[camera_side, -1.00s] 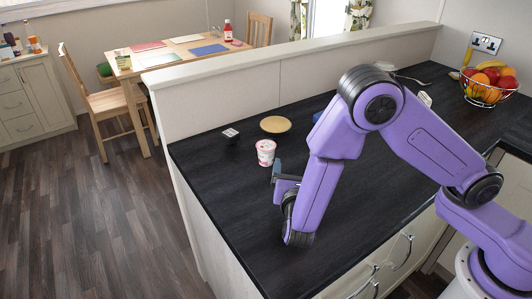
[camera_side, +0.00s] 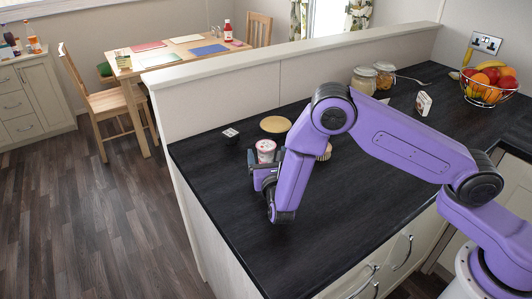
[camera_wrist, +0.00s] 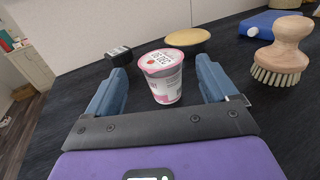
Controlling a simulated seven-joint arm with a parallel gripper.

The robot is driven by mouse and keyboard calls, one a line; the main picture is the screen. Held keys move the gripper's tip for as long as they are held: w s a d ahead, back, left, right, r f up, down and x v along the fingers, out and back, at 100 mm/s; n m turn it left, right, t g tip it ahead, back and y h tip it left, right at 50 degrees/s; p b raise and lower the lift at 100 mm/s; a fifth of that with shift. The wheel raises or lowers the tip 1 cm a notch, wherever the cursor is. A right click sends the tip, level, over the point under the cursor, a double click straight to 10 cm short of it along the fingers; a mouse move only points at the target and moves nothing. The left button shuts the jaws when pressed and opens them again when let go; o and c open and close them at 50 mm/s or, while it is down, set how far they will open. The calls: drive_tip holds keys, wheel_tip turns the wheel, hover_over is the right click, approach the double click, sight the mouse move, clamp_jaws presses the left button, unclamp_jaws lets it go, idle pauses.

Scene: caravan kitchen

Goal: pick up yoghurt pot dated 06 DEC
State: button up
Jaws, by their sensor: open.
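The yoghurt pot (camera_wrist: 165,85) stands upright on the dark worktop, white and pink, with a date printed on its lid that looks like 06 DEC in the wrist view. In the side view the pot (camera_side: 266,148) shows its top above my gripper. My gripper (camera_wrist: 162,88) is open, with one blue finger on each side of the pot and visible gaps between fingers and pot. In the side view my gripper (camera_side: 262,167) is low over the worktop, and its fingers and wrist partly hide the pot's lower part.
A small black box (camera_wrist: 119,56) and a tan round disc (camera_wrist: 187,37) lie behind the pot. A wooden brush (camera_wrist: 283,52) and a blue object (camera_wrist: 258,23) are to the right.

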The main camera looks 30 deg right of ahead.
sight(265, 141)
drive_tip(key=shift+x, duration=3.35)
drive_tip(key=shift+d+f, duration=0.1)
drive_tip(key=shift+d, duration=0.05)
drive_tip(key=shift+s, duration=0.1)
drive_tip(key=c, duration=1.1)
drive_tip(key=shift+c, duration=0.2)
